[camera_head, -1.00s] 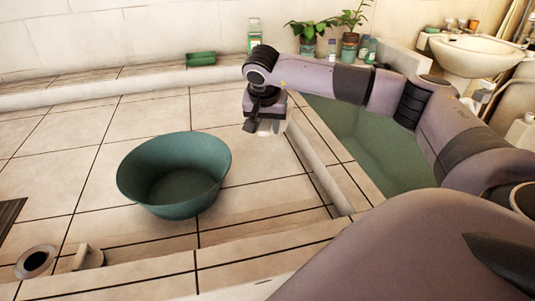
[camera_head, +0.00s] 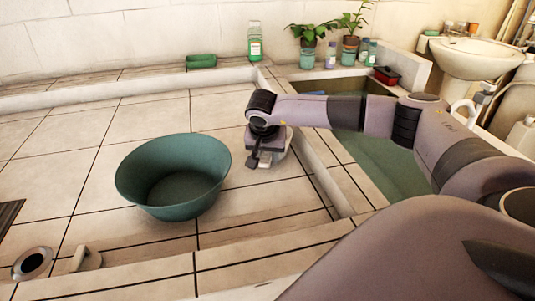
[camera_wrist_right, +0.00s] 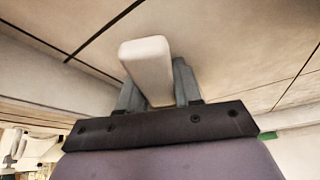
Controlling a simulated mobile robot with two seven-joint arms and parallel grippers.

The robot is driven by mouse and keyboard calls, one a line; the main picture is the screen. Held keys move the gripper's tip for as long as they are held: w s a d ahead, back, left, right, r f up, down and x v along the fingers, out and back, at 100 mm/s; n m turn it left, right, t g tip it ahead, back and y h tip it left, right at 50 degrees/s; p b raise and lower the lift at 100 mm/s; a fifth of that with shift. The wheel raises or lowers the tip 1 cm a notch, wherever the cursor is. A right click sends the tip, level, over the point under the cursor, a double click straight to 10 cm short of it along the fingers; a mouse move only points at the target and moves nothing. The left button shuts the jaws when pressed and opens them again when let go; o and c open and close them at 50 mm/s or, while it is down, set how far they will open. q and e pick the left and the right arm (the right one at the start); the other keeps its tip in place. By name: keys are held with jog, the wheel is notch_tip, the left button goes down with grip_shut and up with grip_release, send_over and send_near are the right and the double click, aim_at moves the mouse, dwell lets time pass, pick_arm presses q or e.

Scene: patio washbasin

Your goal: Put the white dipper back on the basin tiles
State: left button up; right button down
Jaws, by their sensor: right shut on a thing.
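The white dipper shows in the right wrist view as a pale, blunt-ended handle (camera_wrist_right: 148,68) between the two grey fingers. My right gripper (camera_wrist_right: 158,85) is shut on it. In the head view my right gripper (camera_head: 262,158) points down close above the basin tiles (camera_head: 245,205), right of the green bowl. The dipper is mostly hidden there behind the gripper and wrist. I cannot tell whether it touches the tiles. My left gripper is not in view.
The green bowl (camera_head: 172,177) stands on the tiles to the left. A raised ledge (camera_head: 335,172) and a water-filled trough (camera_head: 385,160) lie to the right. A green block (camera_head: 201,61), a bottle (camera_head: 255,42) and potted plants (camera_head: 307,45) stand at the back.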

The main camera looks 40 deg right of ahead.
jog(key=c, duration=0.8)
grip_release()
jog(key=shift+r, duration=0.3)
jog(key=p+v, duration=0.1)
jog(key=v, duration=0.9)
jog(key=shift+s+a+r, duration=0.1)
jog(key=shift+a+r, duration=0.05)
jog(key=shift+r, duration=0.15)
jog(key=shift+s+a+r, duration=0.15)
jog(key=shift+a+r, duration=0.05)
jog(key=shift+r, duration=0.25)
